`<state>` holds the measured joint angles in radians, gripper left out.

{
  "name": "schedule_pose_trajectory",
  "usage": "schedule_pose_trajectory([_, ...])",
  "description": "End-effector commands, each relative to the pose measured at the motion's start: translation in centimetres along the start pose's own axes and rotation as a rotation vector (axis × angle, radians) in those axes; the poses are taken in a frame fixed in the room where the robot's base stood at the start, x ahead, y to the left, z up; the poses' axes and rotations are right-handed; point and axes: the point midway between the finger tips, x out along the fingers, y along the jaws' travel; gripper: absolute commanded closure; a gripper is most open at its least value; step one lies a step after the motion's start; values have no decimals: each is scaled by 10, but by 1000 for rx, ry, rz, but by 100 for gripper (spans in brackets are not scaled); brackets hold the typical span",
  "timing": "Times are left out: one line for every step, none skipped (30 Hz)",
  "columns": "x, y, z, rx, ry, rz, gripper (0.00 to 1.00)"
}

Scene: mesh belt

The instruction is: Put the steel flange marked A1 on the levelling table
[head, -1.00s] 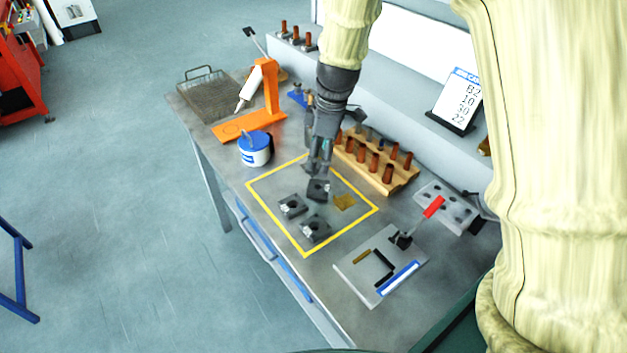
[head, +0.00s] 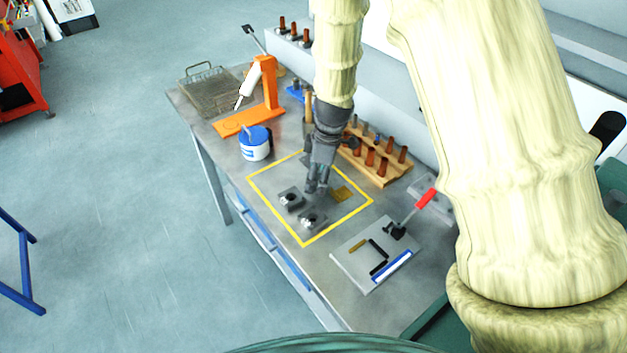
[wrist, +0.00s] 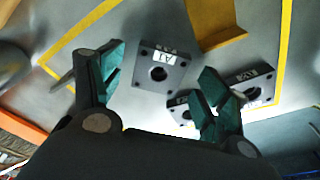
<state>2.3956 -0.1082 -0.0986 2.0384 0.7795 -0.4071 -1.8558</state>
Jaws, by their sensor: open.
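Two similar flanges (head: 290,198) (head: 311,219) lie nearby; the label on one (wrist: 252,76) is hard to read. A light grey plate (head: 350,262) with a red-handled clamp stands to the right; I cannot tell whether it is the levelling table.
A yellow outline (head: 270,212) surrounds the flanges and a brass-coloured piece (head: 342,193). A wooden rack (head: 385,178) with brown pegs stands close behind. A blue-lidded tub (head: 255,148), an orange stand (head: 270,85) and a wire basket (head: 210,95) stand to the left.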

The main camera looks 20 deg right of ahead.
Motion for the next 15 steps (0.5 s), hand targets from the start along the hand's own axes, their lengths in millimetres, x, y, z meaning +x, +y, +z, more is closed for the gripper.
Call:
schedule_pose_trajectory([2, 0, 0, -1, -1, 0, 25])
schedule_pose_trajectory([4, 0, 0, 0, -1, 1, 25])
schedule_pose_trajectory([5, 0, 0, 1, -1, 1, 25])
schedule_pose_trajectory([6, 0, 0, 1, -1, 1, 25])
schedule_pose_trajectory([7, 0, 1, 1, -1, 1, 25])
schedule_pose_trajectory([7, 0, 0, 1, 0, 1, 25])
schedule_pose_trajectory([8, 0, 0, 1, 0, 1, 25])
schedule_pose_trajectory([8, 0, 0, 1, 0, 1, 25])
schedule_pose_trajectory([8, 0, 0, 0, 0, 1, 25])
schedule_pose_trajectory([8, 0, 0, 0, 0, 1, 25])
schedule_pose_trajectory([8, 0, 0, 0, 0, 1, 25])
schedule_pose_trajectory([7, 0, 0, 0, 0, 1, 27])
schedule_pose_trajectory([7, 0, 0, 0, 0, 1, 32])
schedule_pose_trajectory([7, 0, 0, 0, 0, 1, 38])
schedule_pose_trajectory([7, 0, 0, 0, 0, 1, 45])
